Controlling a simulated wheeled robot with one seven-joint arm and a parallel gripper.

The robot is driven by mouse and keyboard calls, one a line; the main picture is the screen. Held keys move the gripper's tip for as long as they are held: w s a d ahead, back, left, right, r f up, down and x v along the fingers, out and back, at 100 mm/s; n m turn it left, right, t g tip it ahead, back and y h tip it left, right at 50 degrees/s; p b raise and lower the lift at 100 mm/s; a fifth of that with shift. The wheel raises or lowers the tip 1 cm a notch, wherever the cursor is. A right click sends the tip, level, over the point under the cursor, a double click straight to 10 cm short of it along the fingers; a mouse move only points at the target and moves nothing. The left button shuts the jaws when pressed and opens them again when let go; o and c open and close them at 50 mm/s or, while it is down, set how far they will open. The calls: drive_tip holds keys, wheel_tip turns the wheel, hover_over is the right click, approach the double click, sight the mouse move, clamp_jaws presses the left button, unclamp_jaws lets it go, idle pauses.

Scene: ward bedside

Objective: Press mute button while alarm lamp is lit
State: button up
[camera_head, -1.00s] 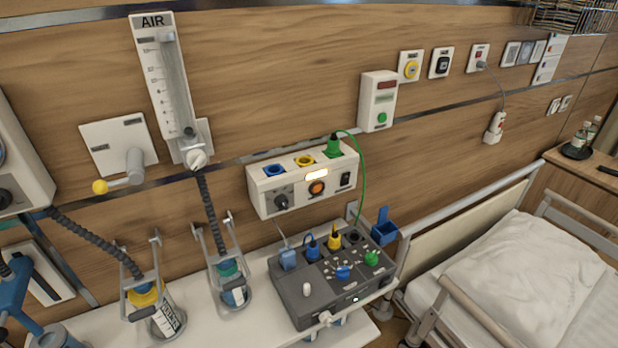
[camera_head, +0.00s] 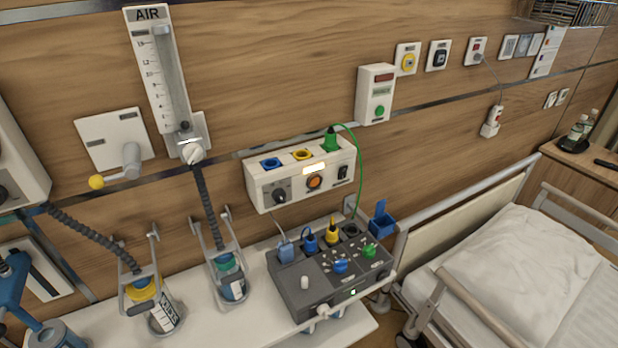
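A white wall box (camera_head: 363,110) has a dark red window (camera_head: 384,78) at its top, a small pale green label below it and a round green button (camera_head: 379,110). Left of it and lower, a white panel (camera_head: 262,197) carries a bright, lit strip (camera_head: 314,168), a round orange button (camera_head: 314,181), a dark knob (camera_head: 279,196) and a black switch (camera_head: 342,173). I cannot read which button is mute or which part is the alarm lamp. The red window does not look lit. My gripper is out of view.
A dark grey console (camera_head: 300,302) with plugs and knobs sits on the white shelf (camera_head: 215,325) below the panel. A green cable loops from the panel's green plug (camera_head: 330,140). Suction jars hang left of it. A bed (camera_head: 520,260) stands right.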

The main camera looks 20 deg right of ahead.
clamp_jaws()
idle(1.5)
